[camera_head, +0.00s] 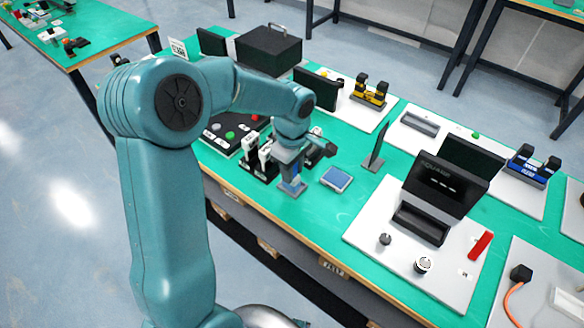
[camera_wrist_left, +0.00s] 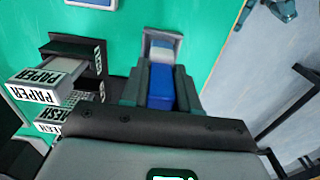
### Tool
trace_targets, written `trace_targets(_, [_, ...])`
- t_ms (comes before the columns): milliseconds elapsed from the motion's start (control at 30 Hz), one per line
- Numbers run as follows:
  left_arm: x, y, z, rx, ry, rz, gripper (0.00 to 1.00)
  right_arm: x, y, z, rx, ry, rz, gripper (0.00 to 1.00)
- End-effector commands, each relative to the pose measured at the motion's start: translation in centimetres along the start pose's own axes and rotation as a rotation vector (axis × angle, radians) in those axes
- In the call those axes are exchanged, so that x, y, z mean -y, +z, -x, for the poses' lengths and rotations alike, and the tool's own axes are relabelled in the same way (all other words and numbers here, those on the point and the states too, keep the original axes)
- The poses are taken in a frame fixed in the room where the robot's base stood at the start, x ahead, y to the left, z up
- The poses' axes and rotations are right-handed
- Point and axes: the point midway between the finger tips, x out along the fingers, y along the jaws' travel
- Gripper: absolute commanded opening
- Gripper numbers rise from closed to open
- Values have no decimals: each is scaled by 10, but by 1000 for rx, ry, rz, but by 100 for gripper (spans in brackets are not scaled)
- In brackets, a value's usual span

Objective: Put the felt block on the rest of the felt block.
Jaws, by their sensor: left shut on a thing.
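My left gripper (camera_head: 291,178) points down over the green table and is shut on the felt block. In the left wrist view, the blue felt block (camera_wrist_left: 160,88) sits between the dark fingers of the gripper. A grey rest (camera_wrist_left: 146,40) shows just beyond the fingertips, with a pale part inside its rim. In the head view, a grey base (camera_head: 292,189) lies directly under the gripper. I cannot tell whether the block touches the rest. The gripper hides most of the block in the head view. My right gripper is not in view.
A black holder with white pieces labelled PAPER (camera_wrist_left: 40,82) stands close beside the gripper. A blue square pad (camera_head: 336,179) lies to its right, near a dark upright plate (camera_head: 376,150). A dark panel with buttons (camera_head: 232,134) is behind left. The table's front edge is near.

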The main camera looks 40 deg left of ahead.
Motion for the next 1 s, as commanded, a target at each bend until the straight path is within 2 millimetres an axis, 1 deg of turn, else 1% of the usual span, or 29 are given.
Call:
trace_targets(133, [0,0,-5,0,0,0,5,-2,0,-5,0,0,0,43])
trace_targets(167, [0,0,-3,0,0,0,39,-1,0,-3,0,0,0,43])
trace_targets(200, [0,0,-3,0,0,0,52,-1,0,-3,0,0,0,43])
trace_targets(233, [0,0,-3,0,0,0,55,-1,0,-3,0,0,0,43])
trace_targets(500, [0,0,-2,0,0,0,55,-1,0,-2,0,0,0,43])
trace_targets(567, [0,0,2,0,0,0,55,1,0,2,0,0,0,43])
trace_targets(633, [-1,0,9,-1,3,1,55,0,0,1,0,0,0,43])
trace_targets(767, [-1,0,36,-1,6,1,55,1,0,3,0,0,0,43])
trace_targets(900, [-1,0,71,0,6,1,55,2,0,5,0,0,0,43])
trace_targets(1000, [-1,0,91,-1,5,1,55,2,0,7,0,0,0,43])
